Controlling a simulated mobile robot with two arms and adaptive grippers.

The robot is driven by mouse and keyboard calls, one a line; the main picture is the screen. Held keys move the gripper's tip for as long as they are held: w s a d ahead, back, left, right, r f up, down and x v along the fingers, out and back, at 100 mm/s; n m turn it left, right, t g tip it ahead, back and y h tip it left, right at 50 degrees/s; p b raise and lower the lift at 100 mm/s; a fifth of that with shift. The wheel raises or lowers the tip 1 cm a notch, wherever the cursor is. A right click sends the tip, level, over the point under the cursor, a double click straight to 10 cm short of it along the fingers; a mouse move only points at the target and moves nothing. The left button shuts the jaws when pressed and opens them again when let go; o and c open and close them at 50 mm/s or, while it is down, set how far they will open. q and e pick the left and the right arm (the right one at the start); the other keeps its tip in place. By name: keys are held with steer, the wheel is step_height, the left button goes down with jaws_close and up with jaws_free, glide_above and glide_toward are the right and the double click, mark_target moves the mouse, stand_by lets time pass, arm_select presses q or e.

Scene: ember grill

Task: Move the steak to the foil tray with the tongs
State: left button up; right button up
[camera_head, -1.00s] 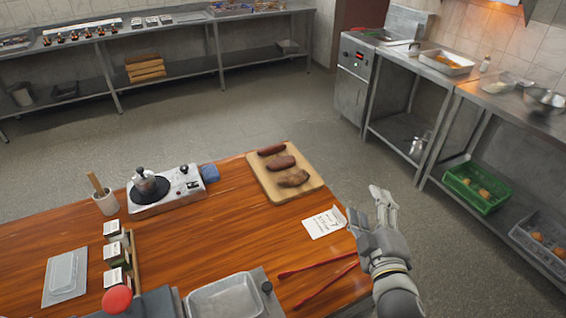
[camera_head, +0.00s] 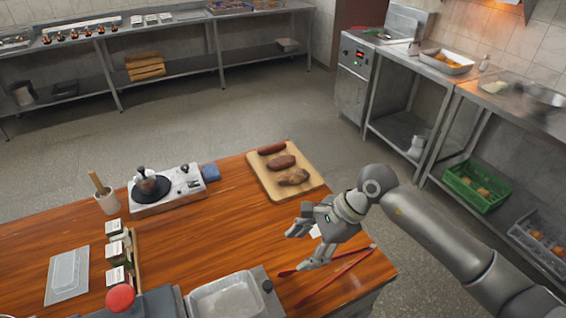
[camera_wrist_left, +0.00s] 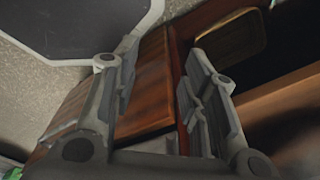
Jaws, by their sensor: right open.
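The brown steak (camera_head: 293,177) lies on a wooden board (camera_head: 316,183) at the table's far right corner, in front of two sausages. The red tongs (camera_head: 338,277) lie spread in a V on the table's right side. The foil tray (camera_head: 192,302) sits at the near edge, left of the tongs, partly cut off by the frame. My right gripper (camera_head: 297,250) is open and empty, above the table beside the tongs' far side. My left gripper (camera_wrist_left: 165,60) is out of the head view. In the left wrist view its fingers are apart with nothing between them.
A small burner (camera_head: 168,190), a utensil cup (camera_head: 108,203) and several labelled jars (camera_head: 115,253) stand on the left half. The middle of the table (camera_head: 205,237) is clear.

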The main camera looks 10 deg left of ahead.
mark_target(341, 267)
steer(key=w+d+n+h, duration=0.1)
steer(key=w+d+h, duration=0.2)
steer(key=d, duration=0.7)
steer(key=shift+w+d+f+t+h, duration=0.25)
steer(key=shift+w+d+t+h, duration=0.15)
steer(key=shift+h, duration=0.8)
steer(key=shift+f, duration=0.15)
steer(key=f+b, duration=0.1)
steer(key=f, duration=0.1)
steer(key=f+b, duration=0.2)
steer(key=f, duration=0.1)
steer(key=f+b, duration=0.2)
steer(key=shift+s+a+f, duration=0.2)
steer(key=shift+a+f, duration=0.15)
steer(key=shift+f, duration=0.05)
steer(key=shift+f+b, duration=0.5)
steer(key=shift+b, duration=0.05)
steer(key=shift+r, duration=0.1)
steer(key=c, duration=0.7)
